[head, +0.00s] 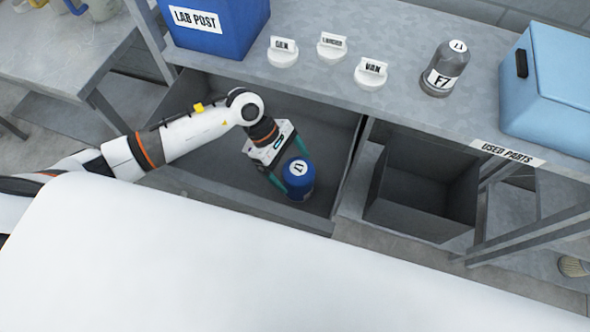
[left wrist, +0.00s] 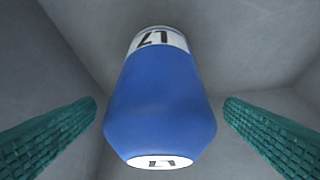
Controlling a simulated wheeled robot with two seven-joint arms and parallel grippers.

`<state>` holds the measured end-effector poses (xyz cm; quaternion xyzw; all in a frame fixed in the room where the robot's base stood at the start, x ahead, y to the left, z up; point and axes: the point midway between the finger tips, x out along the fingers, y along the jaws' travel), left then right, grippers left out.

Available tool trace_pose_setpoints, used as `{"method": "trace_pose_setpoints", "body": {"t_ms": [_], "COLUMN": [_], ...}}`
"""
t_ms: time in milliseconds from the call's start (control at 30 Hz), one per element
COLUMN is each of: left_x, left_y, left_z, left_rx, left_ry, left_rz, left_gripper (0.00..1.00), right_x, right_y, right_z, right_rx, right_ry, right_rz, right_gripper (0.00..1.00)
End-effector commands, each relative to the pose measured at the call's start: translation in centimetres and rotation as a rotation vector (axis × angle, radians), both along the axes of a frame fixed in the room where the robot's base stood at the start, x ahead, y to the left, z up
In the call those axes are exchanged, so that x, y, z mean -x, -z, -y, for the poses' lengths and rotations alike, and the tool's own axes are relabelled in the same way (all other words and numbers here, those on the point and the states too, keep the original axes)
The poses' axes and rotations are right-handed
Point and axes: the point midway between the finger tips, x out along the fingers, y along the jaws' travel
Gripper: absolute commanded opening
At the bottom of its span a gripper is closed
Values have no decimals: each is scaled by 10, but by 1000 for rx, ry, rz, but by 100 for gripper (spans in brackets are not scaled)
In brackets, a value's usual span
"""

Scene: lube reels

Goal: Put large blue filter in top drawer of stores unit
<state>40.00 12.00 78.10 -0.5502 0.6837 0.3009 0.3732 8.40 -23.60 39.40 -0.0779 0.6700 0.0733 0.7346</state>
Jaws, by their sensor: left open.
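In the left wrist view the fingers are open, with a gap between each and the filter. My right gripper is not in view.
An open grey bin (head: 425,190) labelled "USED PARTS" sits right of the drawer.

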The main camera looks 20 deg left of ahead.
Motion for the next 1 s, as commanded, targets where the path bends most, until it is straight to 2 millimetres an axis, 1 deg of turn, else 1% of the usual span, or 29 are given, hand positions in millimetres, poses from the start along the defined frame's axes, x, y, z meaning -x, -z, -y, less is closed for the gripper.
{"method": "trace_pose_setpoints", "body": {"t_ms": [33, 200, 333, 433, 600, 1000], "left_x": [-3, -7, -9, -10, -11, -11], "left_y": [-7, -39, -60, -71, -80, -81], "left_z": [-7, -27, -40, -46, -51, -51], "left_rx": [-3, -3, -2, -1, 0, 0], "left_ry": [-2, -1, -1, -1, -1, -1], "left_rz": [5, 5, 4, 2, -1, -1], "left_gripper": [93, 93, 93, 93, 93, 93], "right_x": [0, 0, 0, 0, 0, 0], "right_y": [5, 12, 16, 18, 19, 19], "right_z": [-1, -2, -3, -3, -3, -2], "right_rx": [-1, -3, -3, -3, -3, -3], "right_ry": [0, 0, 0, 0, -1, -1], "right_rz": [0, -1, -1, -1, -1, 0], "right_gripper": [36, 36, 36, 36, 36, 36]}}
